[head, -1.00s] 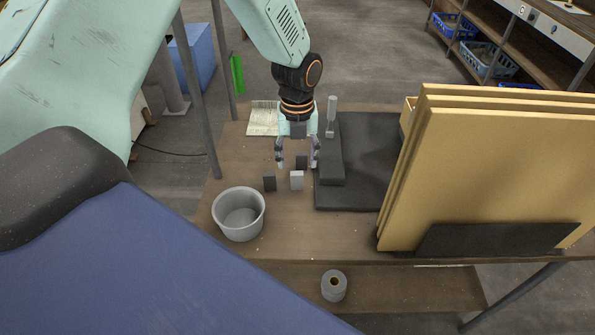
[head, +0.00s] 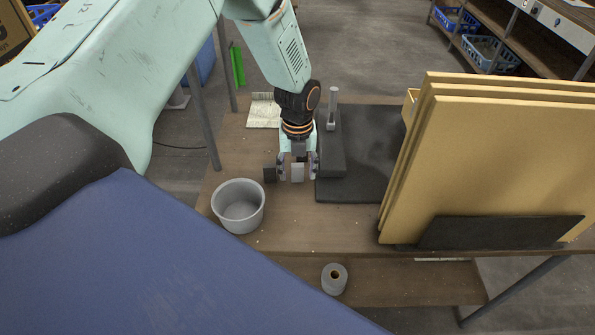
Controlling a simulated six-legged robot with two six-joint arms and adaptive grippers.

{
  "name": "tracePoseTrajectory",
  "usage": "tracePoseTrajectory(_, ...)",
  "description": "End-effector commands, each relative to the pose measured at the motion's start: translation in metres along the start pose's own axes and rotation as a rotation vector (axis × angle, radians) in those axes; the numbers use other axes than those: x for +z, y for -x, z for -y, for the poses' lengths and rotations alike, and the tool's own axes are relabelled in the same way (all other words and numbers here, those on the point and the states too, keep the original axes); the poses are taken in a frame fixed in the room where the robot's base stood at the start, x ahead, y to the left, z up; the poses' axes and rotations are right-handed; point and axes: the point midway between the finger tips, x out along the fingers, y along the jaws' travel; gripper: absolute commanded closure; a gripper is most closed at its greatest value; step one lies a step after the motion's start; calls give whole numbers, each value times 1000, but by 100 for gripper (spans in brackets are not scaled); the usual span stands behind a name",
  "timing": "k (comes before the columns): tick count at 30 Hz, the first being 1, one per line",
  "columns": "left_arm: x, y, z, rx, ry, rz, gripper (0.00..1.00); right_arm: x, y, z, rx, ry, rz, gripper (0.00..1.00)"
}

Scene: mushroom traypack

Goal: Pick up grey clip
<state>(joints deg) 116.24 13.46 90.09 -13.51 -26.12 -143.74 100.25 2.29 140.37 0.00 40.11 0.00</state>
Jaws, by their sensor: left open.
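The grey clip (head: 298,174), a small light grey upright block, stands on the wooden table. My left gripper (head: 297,169) comes down from above, open, with one finger on each side of the clip in the picture. A gap shows between the clip and each finger, and the gripper does not hold it. How deep the fingers reach around it is hard to tell. The right gripper is not in view.
A grey bowl (head: 238,222) stands at the front left. A black mat and raised block (head: 332,158) lie right of the gripper, with an upright metal handle (head: 331,110). Tan boards (head: 500,170) lean in a dark holder at right. A grey roll (head: 334,285) lies on the lower shelf.

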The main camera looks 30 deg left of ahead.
Motion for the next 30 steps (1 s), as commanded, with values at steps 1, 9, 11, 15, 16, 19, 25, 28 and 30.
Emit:
tracePoseTrajectory(1, 0, 0, 0, 0, 0, 0, 43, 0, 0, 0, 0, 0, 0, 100)
tracePoseTrajectory(9, 1, 0, 0, 0, 0, -1, 61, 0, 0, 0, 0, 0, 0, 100)
tracePoseTrajectory(11, 1, 0, 0, 0, 0, -1, 66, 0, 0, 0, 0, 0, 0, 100)
tracePoseTrajectory(15, 1, 0, 0, 0, 0, -1, 78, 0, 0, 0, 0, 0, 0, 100)
tracePoseTrajectory(16, 1, 0, 0, 0, 0, -1, 81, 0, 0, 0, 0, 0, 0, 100)
tracePoseTrajectory(19, 1, 0, 0, 0, 0, 0, 87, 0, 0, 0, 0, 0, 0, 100)
tracePoseTrajectory(25, 1, 2, 0, 0, 0, 0, 87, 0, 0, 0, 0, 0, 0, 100)
tracePoseTrajectory(28, 2, 10, 0, -1, 0, 1, 87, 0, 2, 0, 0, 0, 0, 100)
tracePoseTrajectory(30, 2, 21, 0, -2, 0, 2, 87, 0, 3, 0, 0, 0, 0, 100)
